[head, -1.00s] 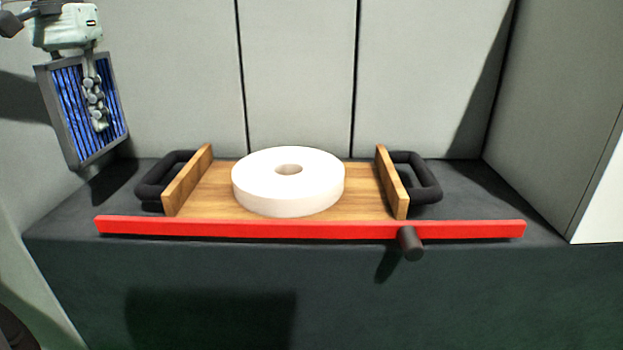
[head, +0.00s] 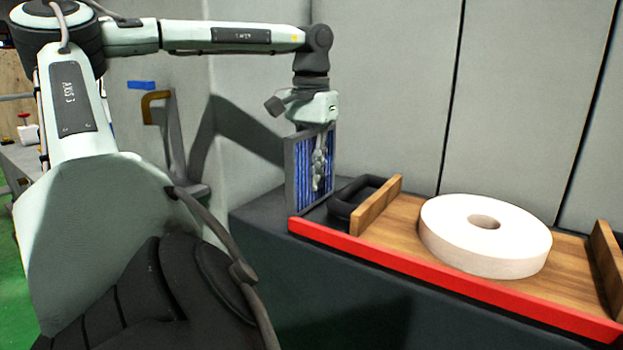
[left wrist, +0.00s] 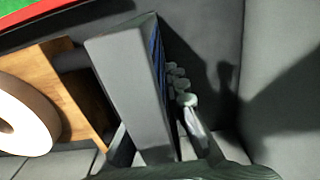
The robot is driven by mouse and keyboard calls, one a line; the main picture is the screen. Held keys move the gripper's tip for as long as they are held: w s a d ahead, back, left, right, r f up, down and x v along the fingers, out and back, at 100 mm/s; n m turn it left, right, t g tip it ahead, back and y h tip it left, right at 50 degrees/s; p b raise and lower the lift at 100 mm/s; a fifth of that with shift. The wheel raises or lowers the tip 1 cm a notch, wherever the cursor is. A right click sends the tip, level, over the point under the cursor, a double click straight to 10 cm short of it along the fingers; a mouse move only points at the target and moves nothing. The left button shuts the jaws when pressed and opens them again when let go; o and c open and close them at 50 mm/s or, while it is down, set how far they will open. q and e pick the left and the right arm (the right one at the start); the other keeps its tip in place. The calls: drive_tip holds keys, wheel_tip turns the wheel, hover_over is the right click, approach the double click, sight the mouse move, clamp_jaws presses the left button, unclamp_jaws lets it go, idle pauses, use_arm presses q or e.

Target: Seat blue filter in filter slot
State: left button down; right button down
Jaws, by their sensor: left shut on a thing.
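The blue filter (head: 296,181), a flat panel with blue pleats in a dark grey frame, hangs upright in the head view, near the left end of the red bar. My left gripper (head: 319,172) is shut on it, with its fingers on the pleated face. In the left wrist view the filter (left wrist: 122,75) shows edge-on as a wide grey frame side, with a strip of blue behind. I cannot make out the filter slot in either view. My right gripper is not in view.
A wooden tray (head: 390,236) holding a white grinding wheel (head: 460,225) stands on the dark ledge to the right of the filter. A black handle (head: 345,205) and the red bar (head: 400,262) are close by. Grey wall panels (head: 400,80) stand behind.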

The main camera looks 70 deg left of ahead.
use_arm(q)
drive_tip(key=shift+f, duration=0.35)
drive_tip(key=shift+f, duration=0.1)
drive_tip(key=c, duration=1.5)
unclamp_jaws()
drive_tip(key=shift+c, duration=0.2)
